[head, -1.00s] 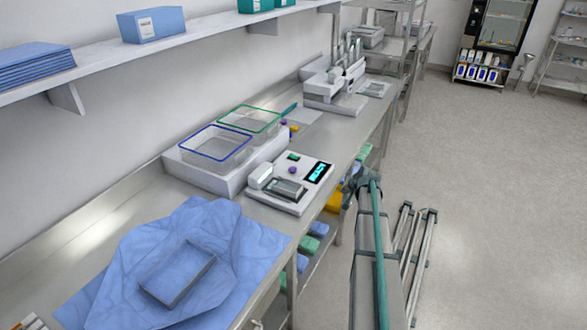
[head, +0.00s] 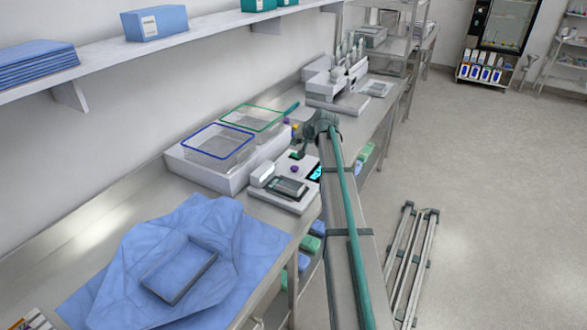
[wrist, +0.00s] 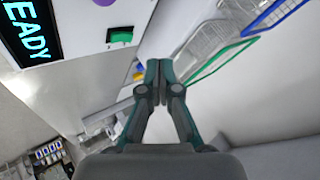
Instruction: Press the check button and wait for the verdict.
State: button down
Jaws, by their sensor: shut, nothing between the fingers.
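A white tester (head: 262,192) stands on the steel bench with a grey dish-like part on its near side. Height above the tester is unclear.
A blue-rimmed basket (head: 217,152) and a green-rimmed basket (head: 254,120) stand on a white block left of the tester. A blue cloth with a tray (head: 180,270) lies nearer. Another white machine (head: 335,85) stands farther along the bench. A shelf runs above.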

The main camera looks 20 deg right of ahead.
aim_at(296, 168)
jog(key=shift+f, duration=0.2)
jog(key=shift+f+b, duration=1.9)
jog(key=shift+f, duration=2.35)
jog(key=shift+f, duration=0.15)
jog(key=shift+f+b, duration=0.25)
jog(key=shift+b, duration=0.1)
jog(key=shift+f+b, duration=0.35)
jog(key=shift+f, duration=0.25)
jog(key=shift+r, duration=0.15)
jog(key=shift+r+p, duration=0.35)
jog(key=shift+r, duration=0.5)
jog(key=shift+r+p, duration=0.95)
jog(key=shift+r, duration=1.55)
